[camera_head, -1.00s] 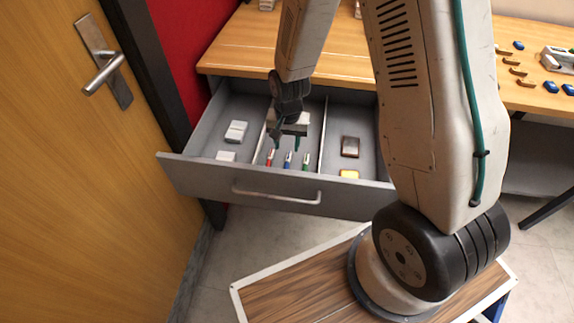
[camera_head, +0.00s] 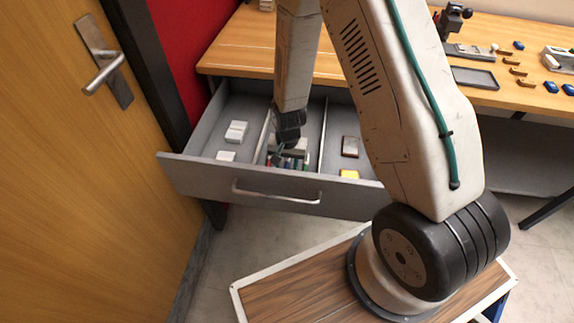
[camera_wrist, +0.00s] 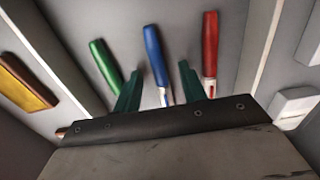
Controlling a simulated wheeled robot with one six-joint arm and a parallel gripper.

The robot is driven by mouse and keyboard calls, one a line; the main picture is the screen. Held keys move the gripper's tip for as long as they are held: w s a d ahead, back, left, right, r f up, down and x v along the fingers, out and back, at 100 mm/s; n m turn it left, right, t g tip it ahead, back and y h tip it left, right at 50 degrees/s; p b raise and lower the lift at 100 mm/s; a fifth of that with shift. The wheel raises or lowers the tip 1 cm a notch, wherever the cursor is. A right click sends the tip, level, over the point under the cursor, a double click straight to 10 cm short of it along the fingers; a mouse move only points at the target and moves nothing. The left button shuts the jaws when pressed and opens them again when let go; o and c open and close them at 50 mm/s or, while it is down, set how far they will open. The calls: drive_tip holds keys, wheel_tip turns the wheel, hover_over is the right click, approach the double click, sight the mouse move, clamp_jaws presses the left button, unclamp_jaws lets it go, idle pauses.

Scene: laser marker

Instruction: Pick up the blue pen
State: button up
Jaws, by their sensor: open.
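The blue pen (camera_wrist: 155,58) lies in the middle compartment of the open drawer, between a green pen (camera_wrist: 104,62) and a red pen (camera_wrist: 210,45) in the wrist view. My gripper (camera_wrist: 160,90) is open, with one green finger on each side of the blue pen's lower part. The left finger is close to the green pen, the right one close to the red pen. I cannot tell whether they touch. In the head view my gripper (camera_head: 288,158) is low in the drawer and mostly hides the pens.
The drawer (camera_head: 185,170) has dividers beside the middle compartment. White blocks (camera_head: 236,131) lie in the left compartment; a brown-and-silver block (camera_head: 350,147) and a yellow block (camera_head: 349,174) lie in the right. The desk top (camera_head: 235,48) overhangs the drawer's back. A door (camera_head: 60,200) stands at left.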

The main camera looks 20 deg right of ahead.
clamp_jaws()
